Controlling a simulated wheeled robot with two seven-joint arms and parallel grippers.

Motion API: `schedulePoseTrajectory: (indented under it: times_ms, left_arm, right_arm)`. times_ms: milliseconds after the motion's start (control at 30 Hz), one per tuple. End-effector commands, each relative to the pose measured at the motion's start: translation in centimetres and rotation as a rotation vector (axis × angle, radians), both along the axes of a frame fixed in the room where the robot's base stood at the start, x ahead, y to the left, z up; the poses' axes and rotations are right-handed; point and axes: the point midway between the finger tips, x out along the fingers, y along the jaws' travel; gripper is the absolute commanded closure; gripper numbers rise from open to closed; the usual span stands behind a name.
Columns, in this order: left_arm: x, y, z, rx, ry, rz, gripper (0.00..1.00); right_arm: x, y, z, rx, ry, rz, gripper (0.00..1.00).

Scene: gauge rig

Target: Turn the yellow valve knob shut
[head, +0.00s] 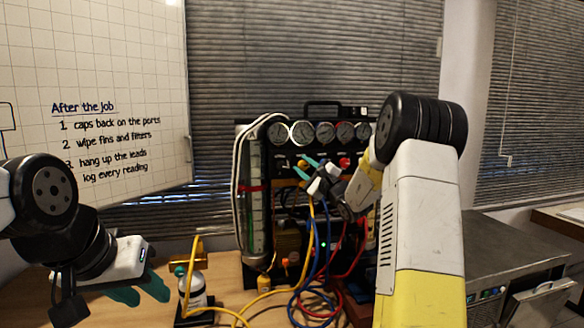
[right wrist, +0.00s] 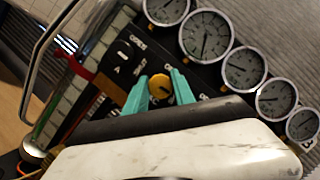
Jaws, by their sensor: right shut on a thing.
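The yellow valve knob (right wrist: 160,86) is on the black front panel of the gauge rig, just below the row of gauges. In the right wrist view my right gripper (right wrist: 160,90) has its teal fingers on either side of the knob, shut on it. In the head view the right gripper (head: 306,168) reaches the panel from the right, and only a little of the knob (head: 303,163) shows between the fingers. My left gripper (head: 140,291) is low at the left over the bench, its teal fingers apart with nothing seen between them.
The gauge rig (head: 286,153) has several round dials and a red knob (head: 345,162). Yellow, blue and red hoses (head: 318,270) hang down and loop on the bench. A bottle (head: 192,290) stands between the left gripper and the rig. A whiteboard (head: 100,70) is behind at left.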

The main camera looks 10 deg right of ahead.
Motion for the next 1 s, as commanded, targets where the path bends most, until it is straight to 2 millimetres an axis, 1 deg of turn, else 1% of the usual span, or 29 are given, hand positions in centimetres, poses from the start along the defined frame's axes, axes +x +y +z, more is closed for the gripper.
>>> schedulePoseTrajectory:
  times_ms: [100, 300, 833, 867, 933, 967, 1000]
  left_arm:
    - [0.00, 0.00, 0.00, 0.000, 0.000, 0.000, 0.64]
    - [0.00, 0.00, 0.00, 0.000, 0.000, 0.000, 0.64]
    - [0.00, 0.00, 0.00, 0.000, 0.000, 0.000, 0.64]
    - [0.00, 0.00, 0.00, 0.000, 0.000, 0.000, 0.64]
    - [0.00, 0.00, 0.00, 0.000, 0.000, 0.000, 0.64]
    - [0.00, 0.00, 0.00, 0.000, 0.000, 0.000, 0.64]
    - [0.00, 0.00, 0.00, 0.000, 0.000, 0.000, 0.64]
  right_arm:
    - [-0.01, -0.11, -0.20, 0.058, 0.005, -0.002, 1.00]
    - [0.00, -0.14, -0.25, 0.116, 0.009, -0.002, 1.00]
    - [-0.01, -0.10, -0.28, 0.136, 0.010, -0.002, 1.00]
    - [-0.01, -0.11, -0.29, 0.136, 0.010, -0.002, 0.66]
    - [-0.01, -0.09, -0.26, 0.136, 0.010, -0.002, 0.52]
    - [0.00, -0.09, -0.25, 0.135, 0.010, -0.002, 0.48]
    - [-0.01, -0.07, -0.21, 0.135, 0.009, -0.001, 0.48]
